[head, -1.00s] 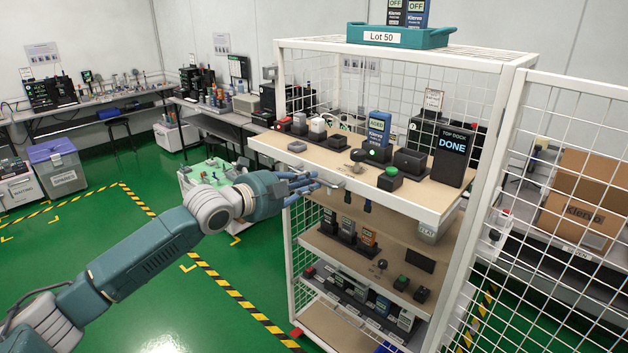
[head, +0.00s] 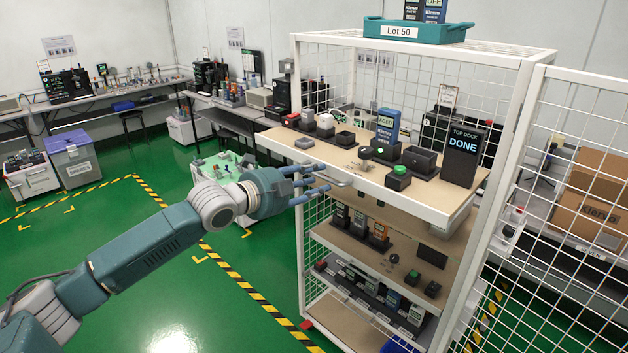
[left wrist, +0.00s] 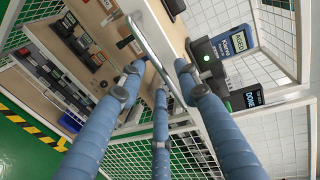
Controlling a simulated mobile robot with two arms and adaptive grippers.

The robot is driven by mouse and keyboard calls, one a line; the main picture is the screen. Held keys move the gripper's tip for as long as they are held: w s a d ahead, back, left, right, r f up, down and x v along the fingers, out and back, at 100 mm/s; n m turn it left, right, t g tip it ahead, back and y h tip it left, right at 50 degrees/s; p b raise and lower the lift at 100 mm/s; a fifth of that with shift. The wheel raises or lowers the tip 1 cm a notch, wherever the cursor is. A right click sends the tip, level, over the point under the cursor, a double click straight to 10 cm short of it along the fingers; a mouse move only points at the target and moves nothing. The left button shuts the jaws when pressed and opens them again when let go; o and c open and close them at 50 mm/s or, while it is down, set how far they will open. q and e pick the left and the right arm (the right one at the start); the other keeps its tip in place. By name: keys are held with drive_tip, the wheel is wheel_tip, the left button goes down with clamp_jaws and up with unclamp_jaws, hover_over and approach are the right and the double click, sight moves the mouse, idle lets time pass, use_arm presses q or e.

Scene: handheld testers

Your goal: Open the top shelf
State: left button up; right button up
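The top shelf (head: 430,203) is a beige board with a white front edge, jutting out of the front of a white wire-mesh rack (head: 528,90). A grey metal bar handle (head: 332,177) sits on its front edge. The handle crosses the left wrist view (left wrist: 150,48) diagonally. My left gripper (head: 322,180) is at the handle. Its blue fingers are spread apart, and the bar passes between them in the left wrist view (left wrist: 160,80). Firm contact cannot be made out. My right gripper is not in view.
Testers stand on the shelf, including a black "DONE" sign (head: 462,155) and a blue tester (head: 387,126). A teal Lot 50 tray (head: 455,32) sits on top of the rack. A mesh door (head: 570,230) stands open at right. Green floor (head: 235,325) is free in front.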

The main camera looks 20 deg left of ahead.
use_arm(q)
drive_tip(key=shift+s, duration=0.1)
drive_tip(key=v, duration=0.7)
drive_tip(key=shift+s+a, duration=0.1)
drive_tip(key=shift+s, duration=0.05)
idle(0.4)
